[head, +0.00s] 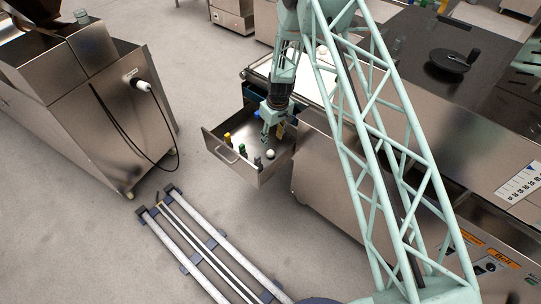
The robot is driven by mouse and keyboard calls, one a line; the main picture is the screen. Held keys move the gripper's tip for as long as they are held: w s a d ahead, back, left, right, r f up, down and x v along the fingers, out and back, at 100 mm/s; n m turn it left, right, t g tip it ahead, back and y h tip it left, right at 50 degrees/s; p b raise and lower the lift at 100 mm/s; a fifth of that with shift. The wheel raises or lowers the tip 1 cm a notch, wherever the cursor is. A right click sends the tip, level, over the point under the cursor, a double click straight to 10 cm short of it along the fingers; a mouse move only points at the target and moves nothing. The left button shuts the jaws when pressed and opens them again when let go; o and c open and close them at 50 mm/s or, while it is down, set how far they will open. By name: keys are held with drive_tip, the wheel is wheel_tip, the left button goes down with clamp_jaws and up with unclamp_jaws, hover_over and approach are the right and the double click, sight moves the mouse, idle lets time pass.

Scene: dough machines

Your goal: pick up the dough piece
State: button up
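A small whitish round piece (270,154), which looks like the dough piece, lies in the open metal drawer (276,172), towards its front right part. My gripper (272,134) points down over the drawer, just behind the whitish piece in the picture. The gripper is small here, and I cannot tell whether its fingers are open or shut. A yellowish thing (281,131) shows right beside the fingers; I cannot tell if they touch it.
Several small bottle-like items, one with a yellow top (227,138), stand in the drawer near its handle (225,154). A steel machine (120,110) with a hanging black cable stands at left. A steel counter (325,170) is at right. Floor rails (205,250) lie in front.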

hover_over(270, 152)
drive_tip(key=shift+s+d+f+b, duration=0.1)
drive_tip(key=shift+d+f+b, duration=0.1)
drive_tip(key=shift+f, duration=1.55)
drive_tip(key=shift+d+f+b, duration=0.15)
drive_tip(key=shift+d+f, duration=0.05)
drive_tip(key=shift+f, duration=1.5)
drive_tip(key=shift+f, duration=0.1)
drive_tip(key=shift+w+a+f+b, duration=0.15)
drive_tip(key=shift+f+b, duration=0.1)
drive_tip(key=shift+f, duration=1)
drive_tip(key=shift+w+a+f+b, duration=0.1)
drive_tip(key=shift+a+f+b, duration=0.1)
drive_tip(key=shift+f, duration=1.05)
drive_tip(key=c, duration=0.9)
